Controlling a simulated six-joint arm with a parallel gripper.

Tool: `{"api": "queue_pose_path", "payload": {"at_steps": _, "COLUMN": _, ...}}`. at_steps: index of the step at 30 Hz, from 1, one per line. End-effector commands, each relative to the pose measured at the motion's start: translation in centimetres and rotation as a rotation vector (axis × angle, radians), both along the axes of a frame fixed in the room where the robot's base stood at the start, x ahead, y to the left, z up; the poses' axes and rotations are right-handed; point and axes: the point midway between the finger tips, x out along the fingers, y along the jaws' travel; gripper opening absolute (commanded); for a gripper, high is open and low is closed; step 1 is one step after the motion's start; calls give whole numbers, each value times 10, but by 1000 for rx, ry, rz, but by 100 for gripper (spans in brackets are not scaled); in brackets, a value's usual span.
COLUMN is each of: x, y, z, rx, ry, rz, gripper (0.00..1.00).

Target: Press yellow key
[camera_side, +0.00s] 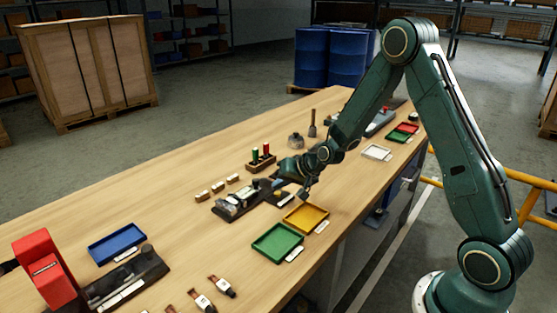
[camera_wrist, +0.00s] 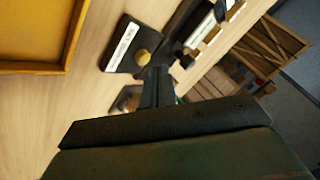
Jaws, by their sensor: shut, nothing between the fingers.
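The yellow key (camera_wrist: 143,56) is a small round yellow knob on a dark base with a white label (camera_wrist: 124,45) in the wrist view. In the side view the dark base (camera_side: 278,199) stands between the dark machine unit and the yellow tray, and the key is too small to make out clearly. My gripper (camera_wrist: 156,72) is shut and empty. Its fingertips appear right beside the key in the wrist view; I cannot tell whether they touch it. In the side view my gripper (camera_side: 303,193) is low over the table by that base.
A yellow tray (camera_side: 306,229) and a green tray (camera_side: 278,255) lie on the near side. A dark unit with light parts (camera_side: 238,200) and a block with red and green pegs (camera_side: 260,164) stand close by.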

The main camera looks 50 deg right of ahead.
Motion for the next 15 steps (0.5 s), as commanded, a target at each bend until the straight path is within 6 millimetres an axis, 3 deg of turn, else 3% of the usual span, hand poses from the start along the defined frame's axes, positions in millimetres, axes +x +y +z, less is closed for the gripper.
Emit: {"api": "queue_pose_path", "payload": {"at_steps": 15, "x": 1, "y": 0, "z": 13, "rx": -2, "ry": -4, "rz": 1, "gripper": 0}}
